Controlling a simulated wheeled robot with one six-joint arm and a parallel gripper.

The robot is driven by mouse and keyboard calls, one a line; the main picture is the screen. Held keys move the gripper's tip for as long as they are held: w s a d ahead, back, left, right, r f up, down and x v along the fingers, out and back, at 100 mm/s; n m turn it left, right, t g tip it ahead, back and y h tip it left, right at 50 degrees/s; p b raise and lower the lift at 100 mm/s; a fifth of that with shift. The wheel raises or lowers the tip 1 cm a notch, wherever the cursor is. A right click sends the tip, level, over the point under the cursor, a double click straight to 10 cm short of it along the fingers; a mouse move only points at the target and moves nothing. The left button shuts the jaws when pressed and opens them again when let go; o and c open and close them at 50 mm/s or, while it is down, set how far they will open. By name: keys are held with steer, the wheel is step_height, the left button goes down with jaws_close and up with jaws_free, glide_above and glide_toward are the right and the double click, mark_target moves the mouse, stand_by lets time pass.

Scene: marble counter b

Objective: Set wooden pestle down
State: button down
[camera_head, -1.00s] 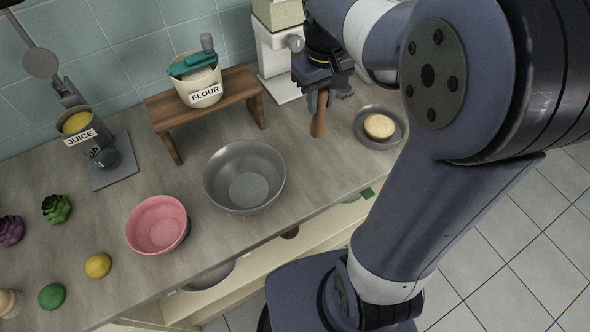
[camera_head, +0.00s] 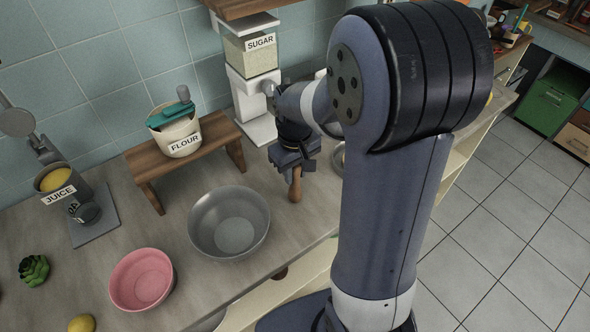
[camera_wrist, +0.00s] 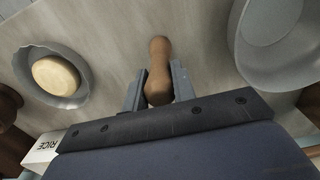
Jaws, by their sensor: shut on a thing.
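The wooden pestle (camera_head: 296,186) is a brown handle-shaped piece that hangs upright below my gripper (camera_head: 293,165) in the head view. My gripper is shut on it, low over the counter (camera_head: 310,215), to the right of the grey metal bowl. In the wrist view the pestle (camera_wrist: 160,72) stands between the two fingers of my gripper (camera_wrist: 159,88). Its lower end is at or very near the counter; I cannot tell whether it touches.
The grey metal bowl (camera_head: 229,223) and a pink bowl (camera_head: 142,278) stand to the left. A wooden stand (camera_head: 185,160) holds a flour tub (camera_head: 178,132). A sugar dispenser (camera_head: 250,70) stands behind. In the wrist view, a grey dish (camera_wrist: 80,92) holds a round bun (camera_wrist: 56,75).

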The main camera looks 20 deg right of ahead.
steer(key=shift+f, duration=0.2)
steer(key=c, duration=1.2)
jaws_free()
steer(key=shift+o, duration=0.2)
step_height(320, 180, up, 12)
steer(key=shift+r, duration=0.25)
